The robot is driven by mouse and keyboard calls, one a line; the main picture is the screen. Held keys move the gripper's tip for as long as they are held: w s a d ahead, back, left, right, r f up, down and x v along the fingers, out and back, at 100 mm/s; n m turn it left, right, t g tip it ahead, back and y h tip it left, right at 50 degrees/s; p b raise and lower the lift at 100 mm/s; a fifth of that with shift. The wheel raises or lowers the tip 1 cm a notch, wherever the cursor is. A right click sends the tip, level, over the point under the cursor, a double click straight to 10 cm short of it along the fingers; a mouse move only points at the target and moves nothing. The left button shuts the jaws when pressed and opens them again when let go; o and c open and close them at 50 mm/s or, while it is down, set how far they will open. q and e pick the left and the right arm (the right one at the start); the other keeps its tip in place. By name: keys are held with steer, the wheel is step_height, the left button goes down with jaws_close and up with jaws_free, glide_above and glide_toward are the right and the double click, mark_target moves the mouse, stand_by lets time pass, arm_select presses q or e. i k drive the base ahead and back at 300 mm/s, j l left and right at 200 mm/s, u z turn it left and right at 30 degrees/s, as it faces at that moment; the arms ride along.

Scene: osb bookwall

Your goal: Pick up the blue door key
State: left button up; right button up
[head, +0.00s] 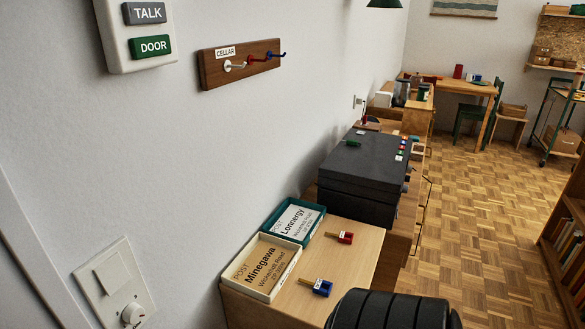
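A key with a blue head (322,288) and a short brass-coloured shaft lies on the light wooden cabinet top (345,262), near its front edge. It is to the right of the cream tray. A similar key with a red head (345,237) lies farther back on the same top. Neither of my grippers shows in the head view, so nothing can be seen in them.
A cream tray (259,291) labelled Minegawa and a teal tray (274,238) labelled Lonnergy stand along the wall. A dark grey box (362,172) stands behind the cabinet. A wall board (212,68) carries coloured hooks. The parquet floor (490,240) at right is open.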

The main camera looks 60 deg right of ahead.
mark_target(319, 283)
steer(key=z, duration=2.2)
steer(key=u, duration=0.95)
steer(key=j+u, duration=0.1)
steer(key=u, duration=2.2)
steer(key=z, duration=3.3)
steer(key=j, duration=0.1)
